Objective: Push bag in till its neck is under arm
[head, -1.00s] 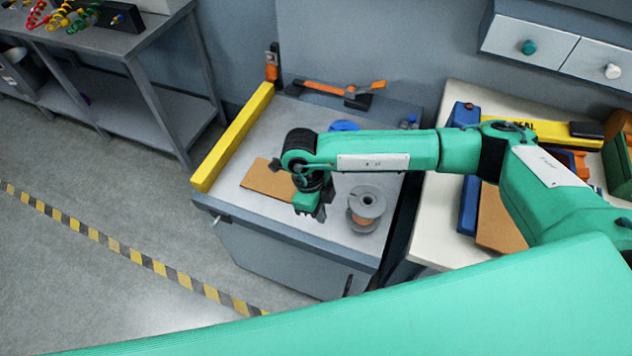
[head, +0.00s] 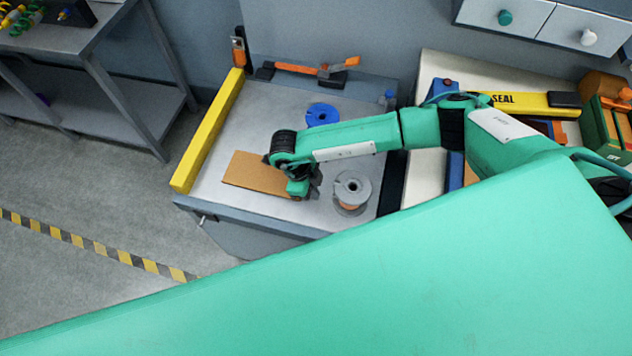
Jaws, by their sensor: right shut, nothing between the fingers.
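A yellow arm marked SEAL (head: 515,101) lies across the sealer on the white-topped bench at the right. A sliver of a flat tan piece (head: 471,176) shows beside the blue part (head: 455,171) on that bench. My own green body hides most of it, and I cannot tell whether it is the bag. My right gripper (head: 312,190) is shut and empty, pointing down over the grey table, between a flat brown sheet (head: 250,174) and a grey spool (head: 352,188). It is well left of the sealer. My left gripper is not in view.
The grey table has a yellow rail (head: 208,132) on its left edge. A blue ring (head: 322,114) and an orange-handled tool (head: 305,69) lie towards its back. Green and orange boxes (head: 608,118) stand at the far right. Open floor lies at left.

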